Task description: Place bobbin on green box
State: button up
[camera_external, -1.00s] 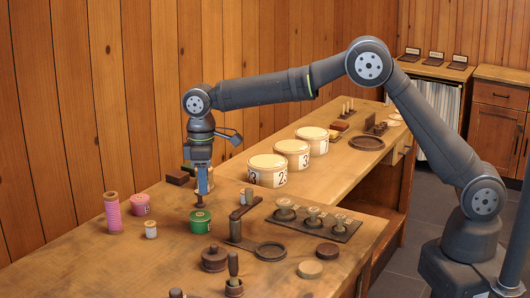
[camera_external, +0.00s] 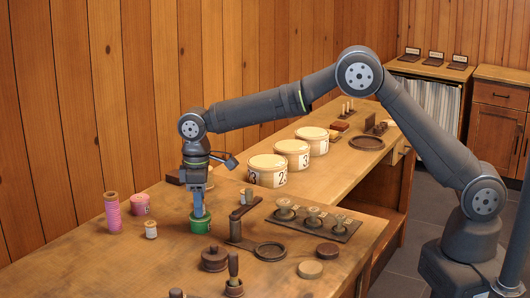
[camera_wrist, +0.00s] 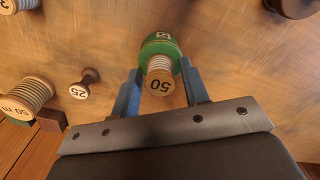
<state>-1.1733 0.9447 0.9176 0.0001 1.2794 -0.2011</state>
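The bobbin (camera_wrist: 159,80) has grey thread and a pale wooden end marked 50. It stands between the two blue fingers of my gripper (camera_wrist: 160,78), close against them, and the gripper appears shut on it. The green box (camera_wrist: 159,43) is a small round drum directly under the bobbin in the wrist view. In the external view the green box (camera_external: 206,224) stands on the table with my gripper (camera_external: 198,212) low over it. There the fingers hide the bobbin, and the contact between bobbin and box is not clearly visible.
A small dark bobbin marked 25 (camera_wrist: 84,83) stands near the green box. A pink spool (camera_external: 112,214), a pink drum (camera_external: 140,204) and a small white spool (camera_external: 151,230) stand to the left. A dark bracket (camera_external: 237,228) stands to the right.

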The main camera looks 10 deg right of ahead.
jog(key=shift+o, duration=0.4)
jog(key=shift+r, duration=0.1)
notch_tip(320, 180, up, 12)
dwell(0.3)
notch_tip(320, 180, down, 12)
jog(key=shift+f, duration=0.15)
jog(key=shift+r, duration=1.95)
